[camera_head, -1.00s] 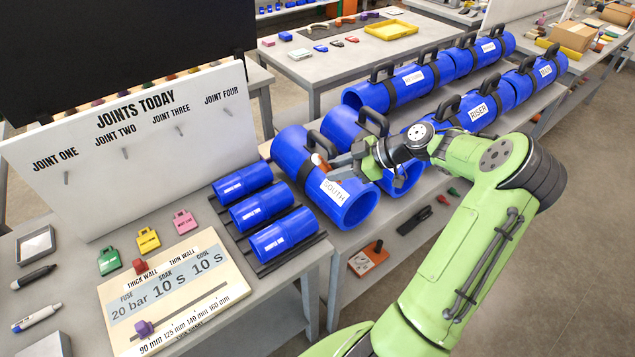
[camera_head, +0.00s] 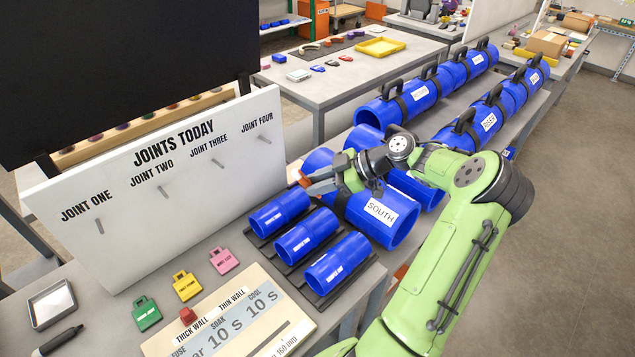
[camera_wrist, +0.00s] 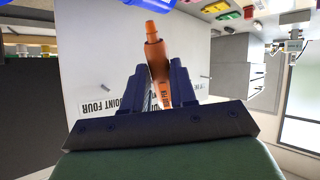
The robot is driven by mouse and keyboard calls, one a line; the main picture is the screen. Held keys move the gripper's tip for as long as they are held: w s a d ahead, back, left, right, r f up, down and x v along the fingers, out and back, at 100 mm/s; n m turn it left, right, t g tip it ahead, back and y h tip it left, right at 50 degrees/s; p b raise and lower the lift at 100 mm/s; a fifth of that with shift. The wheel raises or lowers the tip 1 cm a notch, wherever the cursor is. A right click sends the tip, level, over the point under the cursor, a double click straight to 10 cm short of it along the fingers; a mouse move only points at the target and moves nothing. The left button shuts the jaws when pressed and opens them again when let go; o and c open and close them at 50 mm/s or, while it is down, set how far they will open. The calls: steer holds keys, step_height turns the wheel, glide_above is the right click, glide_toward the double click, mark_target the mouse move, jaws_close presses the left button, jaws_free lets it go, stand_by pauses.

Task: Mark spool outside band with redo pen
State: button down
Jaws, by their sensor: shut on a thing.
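My gripper (camera_head: 322,181) is shut on an orange pen (camera_head: 305,181). In the wrist view the pen (camera_wrist: 155,65) stands between the fingers, its narrow tip pointing away; lettering on its body is partly hidden. In the head view my gripper is near the far end of the small blue spools and left of the large blue spool labelled SOUTH (camera_head: 388,226). Part of that spool is hidden behind my gripper and arm. I cannot tell whether the pen touches anything. Other large spools, one labelled RISER (camera_head: 488,122), lie behind with black handled bands.
Three small blue spools (camera_head: 337,264) lie on a black rack. A white JOINTS TODAY board (camera_head: 170,190) with pegs stands at left. Green, yellow and pink tags (camera_head: 224,261) and a fuse settings panel (camera_head: 235,325) lie in front. A black marker (camera_head: 60,340) lies at lower left.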

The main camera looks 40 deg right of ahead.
steer(key=shift+f+b, duration=2.65)
steer(key=shift+f, duration=0.65)
steer(key=shift+s+f+b, duration=0.1)
steer(key=shift+f+b, duration=0.2)
steer(key=shift+b, duration=0.1)
steer(key=shift+r+p, duration=1.1)
steer(key=shift+r, duration=0.5)
steer(key=shift+r+p, duration=2.05)
steer(key=shift+r, duration=0.55)
steer(key=shift+f, duration=0.1)
